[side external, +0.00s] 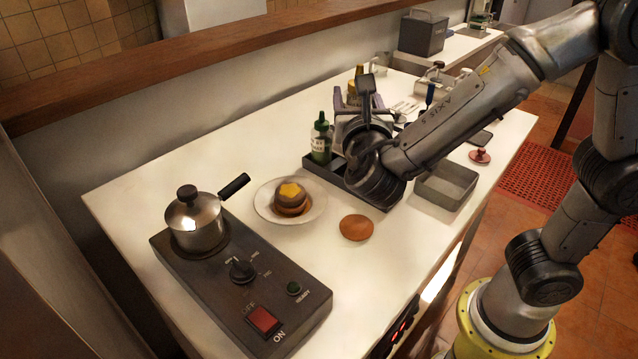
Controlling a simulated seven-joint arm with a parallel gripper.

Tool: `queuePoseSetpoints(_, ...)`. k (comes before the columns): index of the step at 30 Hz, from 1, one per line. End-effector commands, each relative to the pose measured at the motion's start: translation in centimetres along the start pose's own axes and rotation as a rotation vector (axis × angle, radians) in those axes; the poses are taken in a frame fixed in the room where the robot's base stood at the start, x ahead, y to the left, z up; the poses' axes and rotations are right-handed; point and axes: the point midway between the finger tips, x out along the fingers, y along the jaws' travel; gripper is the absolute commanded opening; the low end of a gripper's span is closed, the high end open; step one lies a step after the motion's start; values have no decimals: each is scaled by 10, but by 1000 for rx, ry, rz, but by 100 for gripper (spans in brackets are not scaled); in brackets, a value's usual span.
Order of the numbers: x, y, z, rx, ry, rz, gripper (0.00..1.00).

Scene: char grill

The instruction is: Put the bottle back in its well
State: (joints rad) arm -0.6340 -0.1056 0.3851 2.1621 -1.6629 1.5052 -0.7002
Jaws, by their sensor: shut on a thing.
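A dark caddy (314,168) stands near the middle of the counter, partly hidden by my arm. A green bottle (320,143) stands upright at its left end. My gripper (357,98) is over the back of the caddy, seen from behind its wrist. It appears shut on a yellow bottle (352,91), of which only small yellow parts show between and above the fingers. The bottle's lower part and the other wells are hidden, so I cannot tell its height above the caddy.
A plate (262,205) with a topped patty stands left of the caddy, and a brown disc (356,228) lies in front. A pot (194,222) sits on the burner unit (215,285). An open metal tray (446,187) is at the right.

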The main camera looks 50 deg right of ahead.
Motion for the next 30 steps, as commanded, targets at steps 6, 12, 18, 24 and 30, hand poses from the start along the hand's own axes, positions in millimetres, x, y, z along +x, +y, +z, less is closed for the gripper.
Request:
queuePoseSetpoints(6, 16, 19, 1, 17, -7, -86, 0)
queuePoseSetpoints(12, 46, 23, -13, 22, -6, -214, 0)
queuePoseSetpoints(18, 79, 12, -37, 21, -2, -346, 0)
queuePoseSetpoints(24, 106, -9, -62, 16, 6, -447, 0)
queuePoseSetpoints(30, 114, -24, -80, -4, 10, -484, 0)
